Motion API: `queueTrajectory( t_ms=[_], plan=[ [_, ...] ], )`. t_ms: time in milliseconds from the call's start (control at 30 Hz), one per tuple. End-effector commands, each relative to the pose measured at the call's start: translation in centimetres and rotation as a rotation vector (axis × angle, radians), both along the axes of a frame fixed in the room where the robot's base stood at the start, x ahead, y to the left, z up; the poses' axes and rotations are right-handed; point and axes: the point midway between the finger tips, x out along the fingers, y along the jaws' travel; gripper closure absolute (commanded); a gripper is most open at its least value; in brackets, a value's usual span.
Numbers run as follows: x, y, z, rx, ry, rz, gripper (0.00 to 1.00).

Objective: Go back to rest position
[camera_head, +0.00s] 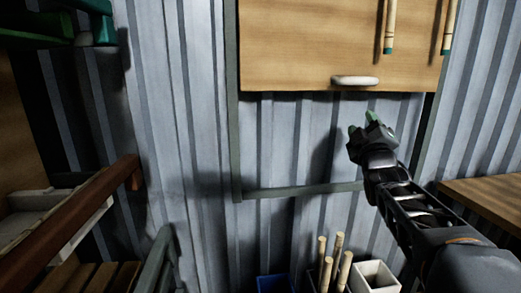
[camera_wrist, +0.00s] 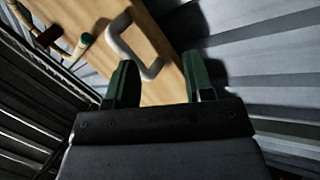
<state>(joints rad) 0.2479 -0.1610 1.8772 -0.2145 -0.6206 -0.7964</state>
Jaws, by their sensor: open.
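My gripper (camera_head: 369,122) is raised in front of the corrugated wall, just below the wooden board in the head view. In the wrist view its two green fingers (camera_wrist: 160,82) stand apart with nothing between them. A pale handle (camera_head: 354,80) sits at the board's lower edge, above my gripper and apart from it. In the wrist view the handle (camera_wrist: 152,68) appears beyond the fingers. My arm reaches up from the lower right of the head view.
The wooden board (camera_head: 300,42) hangs on a green frame, with two rattan sticks (camera_head: 389,28) at its right. Below stand a white bin (camera_head: 375,279), a blue bin (camera_head: 272,284) and upright rattan sticks (camera_head: 338,258). A wooden tabletop (camera_head: 485,203) is at right. Shelving fills the left.

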Motion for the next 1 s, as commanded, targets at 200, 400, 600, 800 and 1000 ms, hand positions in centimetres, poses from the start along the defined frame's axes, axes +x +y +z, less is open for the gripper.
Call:
queueTrajectory(
  t_ms=[200, 400, 600, 800, 1000],
  plan=[
    [-1.7, 2.3, 0.7, 0.361, 0.425, 0.038, 0.52],
    [-6.7, 5.1, -1.5, 0.679, 0.814, -0.012, 0.52],
    [-13.7, 7.7, -3.1, 0.932, 1.151, -0.138, 0.52],
    [-19.6, 9.3, -3.6, 1.078, 1.371, -0.273, 0.52],
    [-22.5, 9.9, -3.9, 1.135, 1.470, -0.351, 0.52]
  ],
)
